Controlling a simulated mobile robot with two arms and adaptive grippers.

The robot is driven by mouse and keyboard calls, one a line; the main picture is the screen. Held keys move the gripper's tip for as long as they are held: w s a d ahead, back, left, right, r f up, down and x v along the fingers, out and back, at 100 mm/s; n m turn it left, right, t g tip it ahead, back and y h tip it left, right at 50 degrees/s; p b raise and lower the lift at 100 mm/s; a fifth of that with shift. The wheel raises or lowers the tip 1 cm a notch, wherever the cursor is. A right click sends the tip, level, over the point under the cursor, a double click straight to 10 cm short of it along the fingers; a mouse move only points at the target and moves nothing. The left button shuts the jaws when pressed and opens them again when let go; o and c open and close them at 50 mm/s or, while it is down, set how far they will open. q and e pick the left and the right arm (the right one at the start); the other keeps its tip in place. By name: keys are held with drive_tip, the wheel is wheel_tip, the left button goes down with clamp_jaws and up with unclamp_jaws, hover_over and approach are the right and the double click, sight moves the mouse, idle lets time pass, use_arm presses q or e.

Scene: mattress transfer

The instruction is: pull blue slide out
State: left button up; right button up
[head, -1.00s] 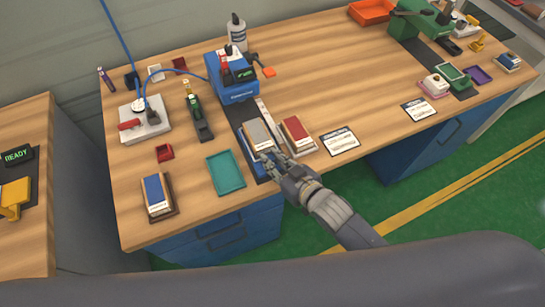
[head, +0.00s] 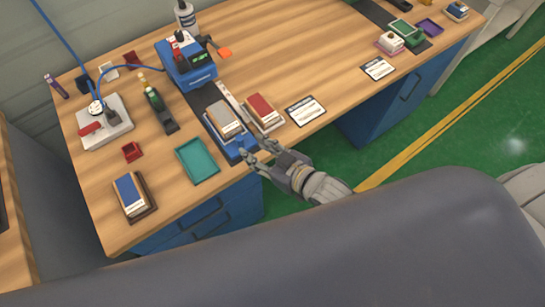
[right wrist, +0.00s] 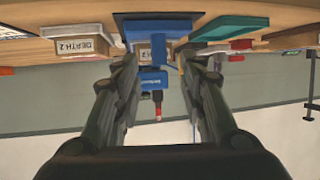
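The blue slide (head: 235,147) sits on a dark strip in front of the blue machine (head: 190,66). It carries a block with a grey top (head: 224,119). My right gripper (head: 258,149) is open at the front of the slide, by the table's front edge. Its fingers appear apart from the slide, with nothing held. In the right wrist view the fingers are spread wide, and the blue slide (right wrist: 158,26) shows between and beyond their tips. My left gripper is out of view.
A red-topped block (head: 262,107) stands close right of the slide, and a teal tray (head: 198,161) lies to its left. A white card (head: 305,110) lies farther right. A blue-topped block (head: 131,191) is at the table's left front. Green floor lies beyond the front edge.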

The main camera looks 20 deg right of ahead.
drive_tip(key=v, duration=0.6)
drive_tip(key=shift+s+d+f, duration=0.1)
drive_tip(key=shift+d, duration=0.05)
idle(0.4)
drive_tip(key=s+d+f+m+g+h, duration=0.15)
drive_tip(key=d+f, duration=0.25)
drive_tip(key=f, duration=0.6)
drive_tip(key=s+d+f+g+h, duration=0.2)
drive_tip(key=d+f, duration=0.2)
drive_tip(key=f, duration=0.6)
drive_tip(key=s+d+f+m+g+h, duration=0.1)
drive_tip(key=s+d+f, duration=0.15)
drive_tip(key=f, duration=0.75)
drive_tip(key=s+d+f+g+h, duration=0.1)
drive_tip(key=s+f+g, duration=0.2)
drive_tip(key=s+f, duration=0.5)
drive_tip(key=s+d+f+g+h, duration=0.1)
drive_tip(key=s+f+g, duration=0.2)
drive_tip(key=s+f, duration=0.5)
drive_tip(key=s+m, duration=0.1)
drive_tip(key=s, duration=0.5)
drive_tip(key=shift+s+d, duration=0.2)
drive_tip(key=shift+s, duration=0.1)
drive_tip(key=shift+f, duration=0.1)
